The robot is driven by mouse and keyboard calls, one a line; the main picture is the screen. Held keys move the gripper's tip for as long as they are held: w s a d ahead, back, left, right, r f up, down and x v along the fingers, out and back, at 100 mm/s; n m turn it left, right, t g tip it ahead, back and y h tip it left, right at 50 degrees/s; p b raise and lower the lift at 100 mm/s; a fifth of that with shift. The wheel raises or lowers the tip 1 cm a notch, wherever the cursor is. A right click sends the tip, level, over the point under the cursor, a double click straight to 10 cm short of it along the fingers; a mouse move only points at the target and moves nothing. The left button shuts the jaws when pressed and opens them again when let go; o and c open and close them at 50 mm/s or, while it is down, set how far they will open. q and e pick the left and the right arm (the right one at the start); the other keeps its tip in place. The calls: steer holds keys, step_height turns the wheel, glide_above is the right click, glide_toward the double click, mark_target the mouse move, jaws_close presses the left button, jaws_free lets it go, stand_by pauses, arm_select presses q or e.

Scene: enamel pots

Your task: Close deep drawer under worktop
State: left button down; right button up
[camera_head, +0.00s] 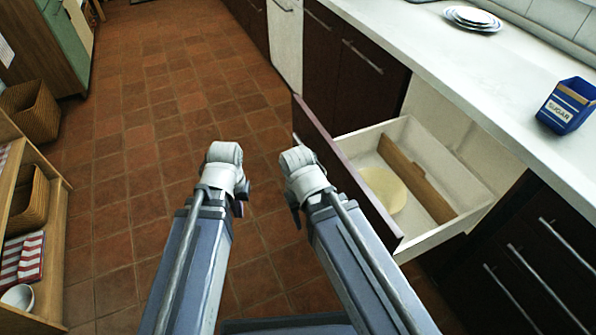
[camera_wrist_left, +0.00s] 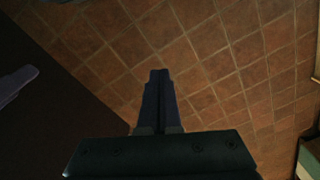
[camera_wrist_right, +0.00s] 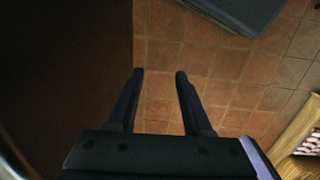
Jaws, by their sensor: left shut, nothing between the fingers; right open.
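The deep drawer (camera_head: 345,185) stands pulled out under the white worktop (camera_head: 480,75) on the right of the head view. Its dark front faces the floor and my arms, and its pale inside shows. My left gripper (camera_head: 239,206) is left of the drawer front, apart from it; its fingers are together and empty in the left wrist view (camera_wrist_left: 158,100). My right gripper (camera_head: 296,214) is close to the drawer front, and I cannot tell whether it touches. Its fingers are apart with nothing between them in the right wrist view (camera_wrist_right: 158,98).
In the drawer lie a yellow round thing (camera_head: 382,190) and a wooden divider (camera_head: 415,178). A blue sugar tin (camera_head: 567,105) and stacked plates (camera_head: 472,18) stand on the worktop. A wooden shelf (camera_head: 50,230) with baskets stands at left. The tiled floor (camera_head: 150,130) ahead is clear.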

arm_select(q)
steer(key=w+a+f+n+b, duration=0.2)
steer(key=a+f+b, duration=0.1)
steer(key=f+b, duration=0.85)
steer(key=n+t+h+b, duration=0.2)
steer(key=n+t+h, duration=0.4)
steer(key=n+h, duration=1.35)
glide_toward(308, 149)
steer(key=d, duration=0.2)
steer(key=w+d+r+n+y, duration=0.1)
steer(key=d, duration=0.1)
steer(key=d+n+y, duration=0.1)
steer(key=d, duration=0.1)
steer(key=shift+w+d+r, duration=0.25)
steer(key=shift+w+r, duration=0.1)
steer(key=shift+w, duration=0.05)
